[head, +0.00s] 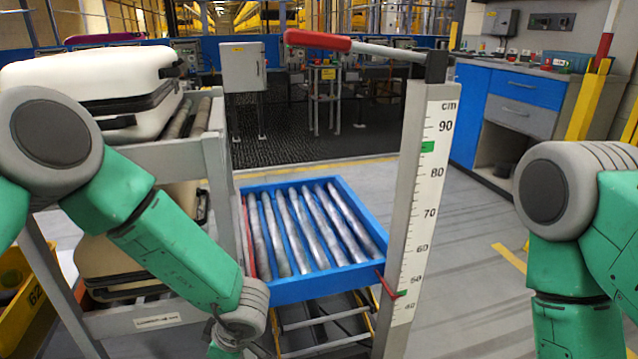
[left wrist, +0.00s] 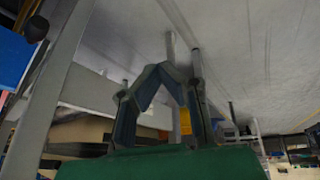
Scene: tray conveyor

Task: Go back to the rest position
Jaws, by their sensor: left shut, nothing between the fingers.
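My left gripper (left wrist: 172,72) shows in the left wrist view, its two dark fingers coming together at the tips with nothing between them. It is shut. In the head view my green left arm comes in from the left and bends down in front of the grey rack, with the wrist at the bottom edge and the gripper out of frame. My right arm hangs at the right edge of the head view, and its gripper is out of frame.
A blue roller conveyor tray (head: 332,280) stands ahead, beside a grey rack (head: 215,165) holding pale cases (head: 90,80). A post with a cm scale (head: 412,220) and a red-handled lever (head: 318,41) rises right of the tray. Grey floor (head: 465,300) is clear toward my right arm.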

